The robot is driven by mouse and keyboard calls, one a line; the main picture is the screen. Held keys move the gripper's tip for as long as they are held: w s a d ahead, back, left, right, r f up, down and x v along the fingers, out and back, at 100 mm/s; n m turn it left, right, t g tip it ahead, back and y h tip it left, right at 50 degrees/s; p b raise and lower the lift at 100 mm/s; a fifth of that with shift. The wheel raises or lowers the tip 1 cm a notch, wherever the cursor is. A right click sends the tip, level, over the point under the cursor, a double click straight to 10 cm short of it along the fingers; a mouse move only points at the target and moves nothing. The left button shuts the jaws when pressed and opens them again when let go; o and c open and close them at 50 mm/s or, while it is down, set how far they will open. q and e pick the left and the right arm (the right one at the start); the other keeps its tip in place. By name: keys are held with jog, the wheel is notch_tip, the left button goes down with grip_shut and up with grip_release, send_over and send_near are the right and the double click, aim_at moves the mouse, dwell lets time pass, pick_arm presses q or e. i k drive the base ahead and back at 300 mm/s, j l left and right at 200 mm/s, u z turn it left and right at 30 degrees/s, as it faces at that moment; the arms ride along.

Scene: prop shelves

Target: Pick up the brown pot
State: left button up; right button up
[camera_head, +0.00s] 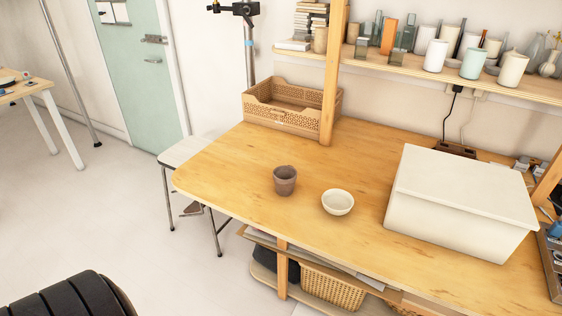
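The brown pot (285,181) is a small, dark brown, tapered pot. It stands upright on the wooden table (240,178), near its front left part. A white bowl (338,202) sits just to the right of the pot, with a small gap between them. Neither of my grippers shows in the head view. Nothing touches or covers the pot.
A large white lidded box (462,203) stands on the table's right side. A tan perforated crate (289,110) is at the back left, beside a wooden post (334,80). A shelf (480,84) with several cups and vases hangs above. The table's left end is clear.

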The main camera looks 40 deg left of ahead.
aim_at(285, 177)
jog(key=u, duration=1.15)
